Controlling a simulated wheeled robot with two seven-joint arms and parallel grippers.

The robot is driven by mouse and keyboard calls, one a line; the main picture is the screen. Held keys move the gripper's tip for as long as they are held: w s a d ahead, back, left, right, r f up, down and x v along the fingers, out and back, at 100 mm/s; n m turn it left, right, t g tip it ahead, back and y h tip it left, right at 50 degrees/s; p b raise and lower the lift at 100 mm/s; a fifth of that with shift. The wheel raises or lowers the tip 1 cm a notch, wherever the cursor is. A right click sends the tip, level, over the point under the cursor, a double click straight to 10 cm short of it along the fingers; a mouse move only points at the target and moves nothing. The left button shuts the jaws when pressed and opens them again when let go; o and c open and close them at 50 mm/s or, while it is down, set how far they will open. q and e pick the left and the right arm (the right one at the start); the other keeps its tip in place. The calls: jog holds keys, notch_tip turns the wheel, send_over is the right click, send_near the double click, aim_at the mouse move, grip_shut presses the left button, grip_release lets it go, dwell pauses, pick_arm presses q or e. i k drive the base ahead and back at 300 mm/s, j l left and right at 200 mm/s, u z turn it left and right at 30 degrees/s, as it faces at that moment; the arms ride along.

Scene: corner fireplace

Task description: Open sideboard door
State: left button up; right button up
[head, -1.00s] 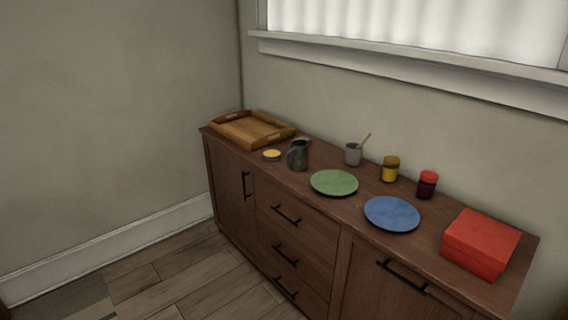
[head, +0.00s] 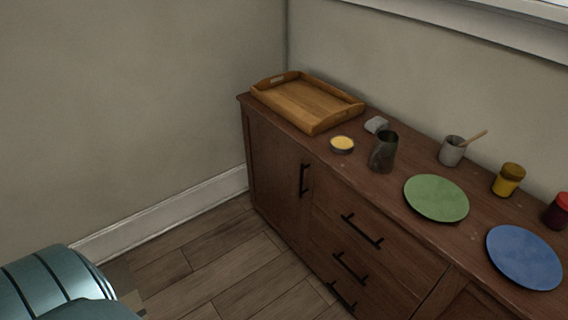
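The dark brown wooden sideboard (head: 330,238) stands along the wall on the right in the head view. Its left door (head: 276,165) is shut and has a black vertical bar handle (head: 304,180) near its right edge. To the right of it are stacked drawers with black bar handles (head: 361,231). Part of another door (head: 468,304) shows at the bottom right. Neither gripper is in view.
On the sideboard top are a wooden tray (head: 309,124), a small yellow-filled bowl (head: 342,144), a dark jug (head: 383,152), a cup (head: 452,152), green (head: 436,198) and blue (head: 524,257) plates and jars (head: 508,180). The wood floor (head: 215,265) before the left door is clear.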

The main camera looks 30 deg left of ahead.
aim_at(282, 175)
jog(key=i+j, duration=0.15)
jog(key=j, duration=0.25)
jog(key=i+j, duration=0.15)
jog(key=j, duration=0.2)
jog(key=i+j, duration=0.2)
jog(key=j, duration=0.2)
